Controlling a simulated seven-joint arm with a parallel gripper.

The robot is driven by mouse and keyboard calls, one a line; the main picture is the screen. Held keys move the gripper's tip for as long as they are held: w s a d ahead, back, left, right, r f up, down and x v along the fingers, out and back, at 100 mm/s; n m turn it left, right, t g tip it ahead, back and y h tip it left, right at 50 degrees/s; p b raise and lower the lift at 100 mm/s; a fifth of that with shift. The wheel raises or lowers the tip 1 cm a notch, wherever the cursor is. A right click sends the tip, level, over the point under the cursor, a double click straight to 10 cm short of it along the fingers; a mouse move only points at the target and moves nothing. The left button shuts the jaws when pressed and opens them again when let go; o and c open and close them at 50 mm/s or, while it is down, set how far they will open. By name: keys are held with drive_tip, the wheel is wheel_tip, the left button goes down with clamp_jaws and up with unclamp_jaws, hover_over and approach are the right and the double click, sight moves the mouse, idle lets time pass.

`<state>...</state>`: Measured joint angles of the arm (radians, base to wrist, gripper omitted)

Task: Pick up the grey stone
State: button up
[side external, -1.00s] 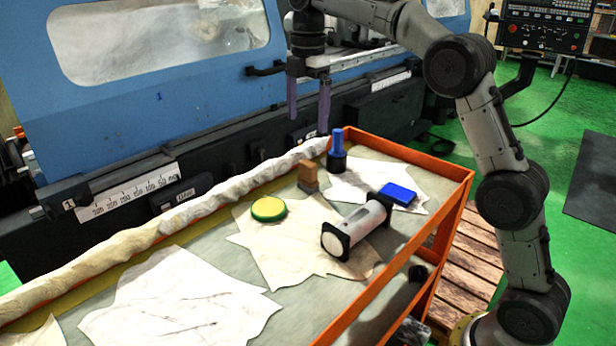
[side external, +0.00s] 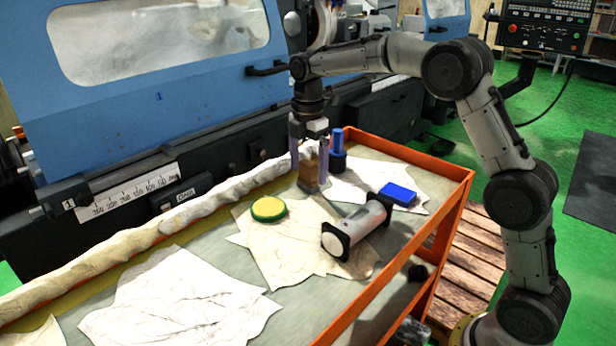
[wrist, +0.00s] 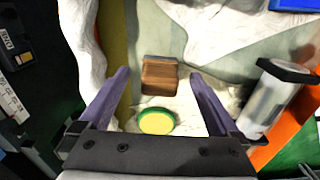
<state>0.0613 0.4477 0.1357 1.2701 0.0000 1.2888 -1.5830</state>
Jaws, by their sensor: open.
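No wholly grey stone shows. A small upright block (side external: 308,171), brown with a grey band, stands on the cart top; the wrist view also shows the block (wrist: 160,77), its grey edge at the top. My gripper (side external: 309,181) is open and points down, with its purple fingers appearing on either side of the block in the side view. In the wrist view the fingers of my gripper (wrist: 160,74) are spread wide, with the block between and slightly beyond their tips. I cannot tell whether a finger touches it. Nothing is held.
A rolled cloth (side external: 190,208) lines the grinder side. The orange cart rim (side external: 440,170) bounds the right.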

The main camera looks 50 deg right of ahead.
wheel_tip(320, 180, down, 2)
drive_tip(key=shift+f, duration=0.1)
clamp_jaws()
idle(0.5)
drive_tip(key=shift+r, duration=0.2)
